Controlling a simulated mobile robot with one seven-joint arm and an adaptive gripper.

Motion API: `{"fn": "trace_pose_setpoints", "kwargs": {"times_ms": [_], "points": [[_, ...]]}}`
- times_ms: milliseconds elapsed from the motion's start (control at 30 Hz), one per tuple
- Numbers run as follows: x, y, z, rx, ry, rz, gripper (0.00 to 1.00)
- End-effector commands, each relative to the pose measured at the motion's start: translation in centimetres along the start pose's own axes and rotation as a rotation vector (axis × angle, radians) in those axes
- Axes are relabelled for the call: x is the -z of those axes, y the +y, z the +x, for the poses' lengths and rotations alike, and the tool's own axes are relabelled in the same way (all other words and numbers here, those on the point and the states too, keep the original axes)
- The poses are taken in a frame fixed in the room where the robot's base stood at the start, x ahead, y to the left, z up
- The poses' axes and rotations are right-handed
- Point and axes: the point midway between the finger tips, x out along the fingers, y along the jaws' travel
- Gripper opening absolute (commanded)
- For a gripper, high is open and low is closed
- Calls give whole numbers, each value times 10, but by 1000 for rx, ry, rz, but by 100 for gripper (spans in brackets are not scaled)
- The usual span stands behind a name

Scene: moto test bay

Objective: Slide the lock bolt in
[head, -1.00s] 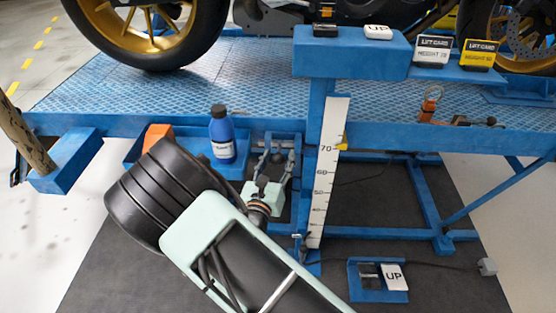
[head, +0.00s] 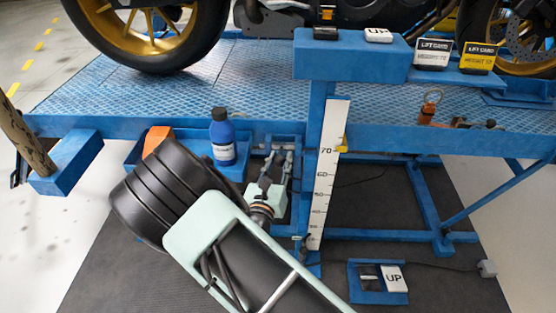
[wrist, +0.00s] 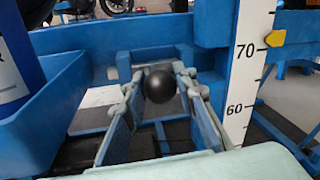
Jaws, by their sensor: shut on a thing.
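The lock bolt shows as a round black knob (wrist: 160,84) in the wrist view, in front of the blue lift frame. My gripper (wrist: 157,78) has one finger on each side of this knob and is shut on it. In the head view my gripper (head: 278,160) reaches under the front edge of the blue lift table (head: 210,112), left of the post with the white height scale (head: 328,175). The bolt's shaft and its hole are hidden, so I cannot tell how far in the bolt sits.
A blue tray (head: 130,160) with a blue bottle (head: 222,140) and an orange item (head: 158,137) is close on the left. A yellow pointer (wrist: 275,38) is on the scale. A control box with an UP pad (head: 394,278) lies on the floor mat.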

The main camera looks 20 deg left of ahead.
Motion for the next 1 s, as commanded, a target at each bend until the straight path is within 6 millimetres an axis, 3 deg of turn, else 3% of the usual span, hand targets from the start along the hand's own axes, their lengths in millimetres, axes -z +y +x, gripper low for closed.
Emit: {"fn": "trace_pose_setpoints", "kwargs": {"times_ms": [33, 200, 533, 567, 700, 1000], "points": [[1, -18, 3, 14, 6, -9, 0], [7, -44, 8, 12, 5, -8, 0], [11, -51, 9, 15, 6, -5, 0], [11, -51, 9, 15, 6, -5, 27], [11, -51, 9, 15, 5, -5, 42], [10, -48, 8, 10, 4, -4, 44]]}}
